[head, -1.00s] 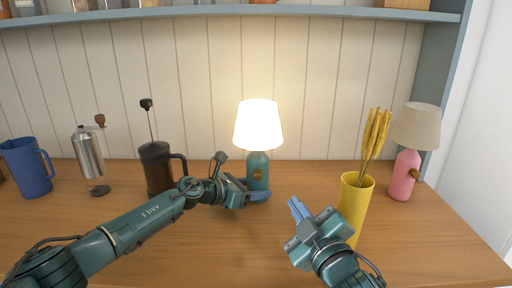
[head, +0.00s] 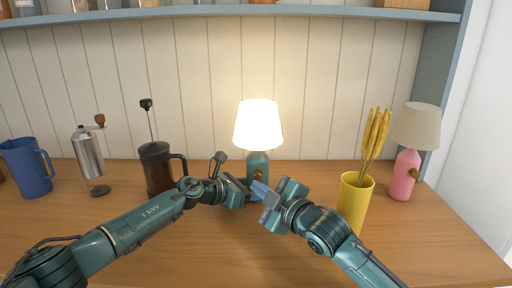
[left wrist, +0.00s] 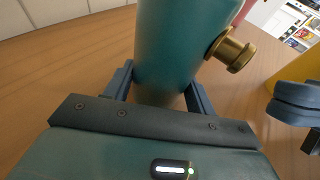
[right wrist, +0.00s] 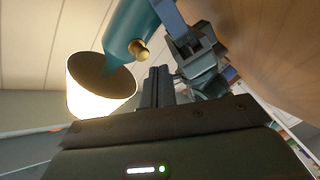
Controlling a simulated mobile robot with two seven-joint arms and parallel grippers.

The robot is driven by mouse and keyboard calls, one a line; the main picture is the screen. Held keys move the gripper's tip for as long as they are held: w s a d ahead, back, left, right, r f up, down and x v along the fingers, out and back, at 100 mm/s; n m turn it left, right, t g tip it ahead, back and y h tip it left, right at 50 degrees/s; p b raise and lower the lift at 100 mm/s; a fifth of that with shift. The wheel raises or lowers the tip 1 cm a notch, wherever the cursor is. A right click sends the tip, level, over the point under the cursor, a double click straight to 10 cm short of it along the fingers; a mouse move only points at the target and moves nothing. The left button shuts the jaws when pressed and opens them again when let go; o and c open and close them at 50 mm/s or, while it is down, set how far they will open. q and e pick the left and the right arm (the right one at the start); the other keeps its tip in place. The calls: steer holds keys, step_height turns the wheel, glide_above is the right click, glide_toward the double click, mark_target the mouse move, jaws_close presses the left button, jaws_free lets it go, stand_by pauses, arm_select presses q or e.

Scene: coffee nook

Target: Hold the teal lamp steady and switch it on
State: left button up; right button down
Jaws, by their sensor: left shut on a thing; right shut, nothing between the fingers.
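The teal lamp (head: 259,161) stands upright on the counter and its white shade (head: 258,124) glows. My left gripper (left wrist: 160,97) is shut around the lower part of the lamp's body. The brass knob (left wrist: 231,51) sticks out of the lamp's side; it also shows in the right wrist view (right wrist: 139,49). My right gripper (head: 257,187) is shut and empty, just in front of the lamp. Its fingertips (right wrist: 157,72) are close to the knob but look apart from it.
A yellow vase (head: 353,207) with dried stalks stands to the right, near my right arm. A pink lamp (head: 403,177), unlit, is farther right. A French press (head: 157,170), a grinder (head: 89,160) and a blue jug (head: 27,168) stand left. The front counter is mostly clear.

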mark_target(256, 178)
steer(key=shift+w, duration=1.45)
stand_by(1.0)
steer(key=shift+w, duration=0.35)
steer(key=shift+s, duration=0.1)
steer(key=shift+s+d, duration=0.1)
steer(key=shift+s, duration=3.3)
